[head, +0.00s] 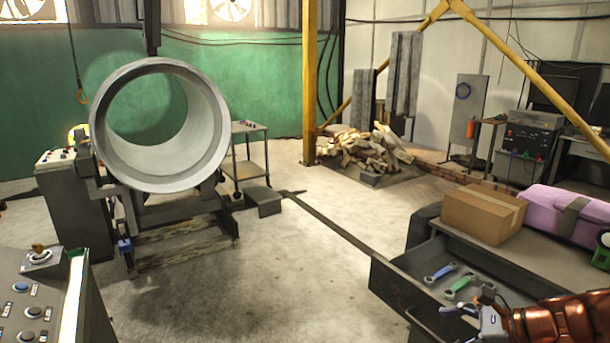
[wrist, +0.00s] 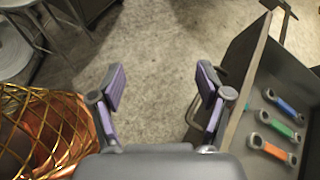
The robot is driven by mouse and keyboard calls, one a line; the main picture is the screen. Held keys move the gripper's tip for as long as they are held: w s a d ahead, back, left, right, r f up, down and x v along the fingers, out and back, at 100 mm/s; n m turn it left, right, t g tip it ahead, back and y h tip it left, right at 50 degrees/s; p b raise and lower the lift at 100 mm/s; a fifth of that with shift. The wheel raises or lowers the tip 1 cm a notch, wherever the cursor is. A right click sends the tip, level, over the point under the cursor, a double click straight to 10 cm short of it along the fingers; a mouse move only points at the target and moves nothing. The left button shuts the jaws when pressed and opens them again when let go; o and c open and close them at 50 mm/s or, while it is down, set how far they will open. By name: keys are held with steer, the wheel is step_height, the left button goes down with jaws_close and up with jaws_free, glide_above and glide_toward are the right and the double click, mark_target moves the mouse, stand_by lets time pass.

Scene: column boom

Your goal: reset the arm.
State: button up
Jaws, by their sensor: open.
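My gripper (head: 470,312) is at the lower right of the head view, close by the open drawer (head: 400,305) at its front right side. In the wrist view my gripper (wrist: 160,84) has its two purple-padded fingers spread apart. Only bare concrete floor shows between them, so it holds nothing. In the wrist view the drawer (wrist: 236,125) is just right of the fingers. In it lie a blue wrench (wrist: 283,105), a green wrench (wrist: 280,124) and an orange wrench (wrist: 273,150). The head view shows the blue wrench (head: 440,273) and the green wrench (head: 462,286).
A cardboard box (head: 480,215) and a pink case (head: 566,215) stand on the bench above the drawer. A large metal pipe (head: 120,160) rests on a stand at left. A control panel (head: 35,300) is at lower left. The middle floor is clear.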

steer(key=s+a+n+g+h, duration=0.3)
steer(key=s+a+n+g, duration=0.4)
steer(key=s+a+n, duration=0.55)
steer(key=s+n+g+h+b, duration=0.1)
steer(key=s+n+h, duration=0.5)
steer(key=s, duration=1)
steer(key=shift+f+n+h+b, duration=0.3)
steer(key=shift+n, duration=1.25)
